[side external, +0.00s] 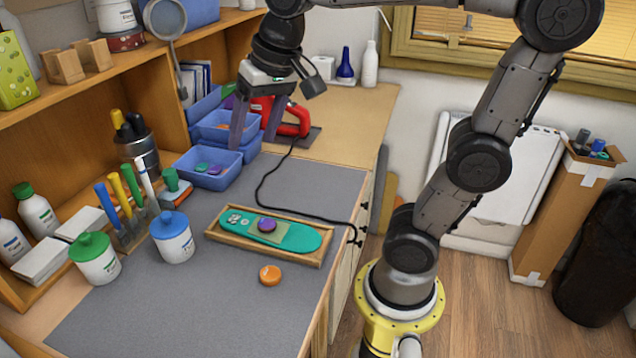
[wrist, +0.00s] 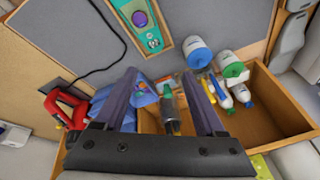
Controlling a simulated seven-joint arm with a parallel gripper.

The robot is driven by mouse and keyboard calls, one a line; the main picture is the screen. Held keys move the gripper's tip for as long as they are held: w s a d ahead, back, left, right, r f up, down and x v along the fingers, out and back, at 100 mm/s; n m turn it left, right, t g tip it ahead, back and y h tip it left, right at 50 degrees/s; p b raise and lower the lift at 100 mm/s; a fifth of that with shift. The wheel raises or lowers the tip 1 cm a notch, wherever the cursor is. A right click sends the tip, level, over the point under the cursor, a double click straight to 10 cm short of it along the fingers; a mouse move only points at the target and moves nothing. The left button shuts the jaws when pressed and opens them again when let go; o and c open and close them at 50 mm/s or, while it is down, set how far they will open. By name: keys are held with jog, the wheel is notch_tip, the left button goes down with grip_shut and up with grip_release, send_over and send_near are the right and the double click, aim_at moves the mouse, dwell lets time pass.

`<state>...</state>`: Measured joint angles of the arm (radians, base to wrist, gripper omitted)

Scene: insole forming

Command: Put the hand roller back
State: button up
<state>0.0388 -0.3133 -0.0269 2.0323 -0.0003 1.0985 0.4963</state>
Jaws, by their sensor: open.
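My gripper (side external: 252,142) is open and empty above the blue bins at the back of the bench; its two fingers also show in the wrist view (wrist: 159,75). I cannot pick out the hand roller for certain. A short green-topped piece (side external: 171,179) stands beside the tool rack (side external: 130,236), in front of the dark canister (side external: 145,155). It also shows in the wrist view (wrist: 167,90), in the gap between the fingers but well below them. The rack holds several coloured handles (side external: 131,186). A green insole (side external: 295,238) lies in a wooden tray (side external: 222,240) with a purple round piece (side external: 266,225) on it.
Blue bins (side external: 211,179) stand beneath my gripper, with a red tool (side external: 294,118) and its black cable behind and right. A blue-lidded jar (side external: 172,245) and green-lidded jar (side external: 96,265) stand at the left. An orange disc (side external: 270,273) lies on the grey mat (side external: 210,310), whose front is clear.

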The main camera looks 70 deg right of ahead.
jog(key=s+a+f+n+t, duration=0.1)
jog(key=s+f+n, duration=0.5)
jog(key=s, duration=0.5)
jog(key=shift+f+t, duration=0.3)
jog(key=shift+f, duration=0.4)
jog(key=shift+s, duration=0.1)
